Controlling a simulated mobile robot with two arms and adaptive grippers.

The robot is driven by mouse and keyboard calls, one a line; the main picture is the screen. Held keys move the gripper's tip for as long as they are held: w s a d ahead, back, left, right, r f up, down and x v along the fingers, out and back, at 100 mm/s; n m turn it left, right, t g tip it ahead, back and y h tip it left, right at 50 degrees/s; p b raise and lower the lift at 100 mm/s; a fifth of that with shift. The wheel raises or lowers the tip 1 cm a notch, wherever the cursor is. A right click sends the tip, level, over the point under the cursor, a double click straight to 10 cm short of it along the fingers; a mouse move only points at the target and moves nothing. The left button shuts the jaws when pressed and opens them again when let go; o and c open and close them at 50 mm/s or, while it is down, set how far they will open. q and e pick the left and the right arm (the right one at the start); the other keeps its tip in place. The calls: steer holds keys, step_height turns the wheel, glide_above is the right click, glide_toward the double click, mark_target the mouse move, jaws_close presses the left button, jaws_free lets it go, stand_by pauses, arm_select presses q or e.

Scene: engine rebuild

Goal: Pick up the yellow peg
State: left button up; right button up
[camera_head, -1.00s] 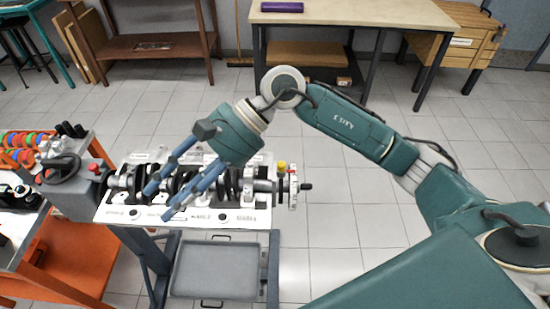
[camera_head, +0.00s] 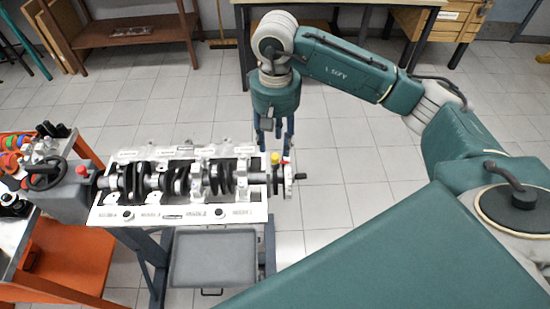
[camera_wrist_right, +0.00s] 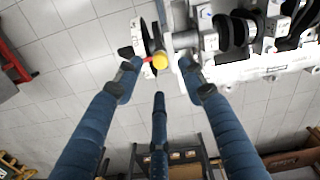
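The yellow peg (camera_head: 275,158) stands at the right end of the crankshaft on the engine stand. It also shows in the right wrist view as a round yellow top (camera_wrist_right: 160,61), between and beyond my fingertips. My right gripper (camera_head: 274,146) points down just above the peg in the head view. In the right wrist view its three blue fingers are spread open (camera_wrist_right: 158,76), with nothing held between them. The peg's lower part is hidden. My left gripper is not in view.
A crankshaft (camera_head: 203,180) with metal journals lies along the white engine block plate (camera_head: 240,214). A small red part (camera_wrist_right: 147,59) sits beside the peg. A grey tray (camera_head: 208,262) hangs below. An orange cart (camera_head: 75,265) stands at left. The floor right of the stand is clear.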

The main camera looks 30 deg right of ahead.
step_height(320, 180, down, 4)
steer(key=shift+s+a+f+p, duration=0.1)
steer(key=shift+s+a+p, duration=0.05)
steer(key=shift+p, duration=1.05)
steer(key=shift+f, duration=0.3)
jaws_close()
steer(key=shift+r, duration=0.1)
step_height(320, 180, up, 10)
steer(key=b, duration=0.4)
step_height(320, 180, up, 10)
glide_above(275, 156)
steer(key=shift+p, duration=0.35)
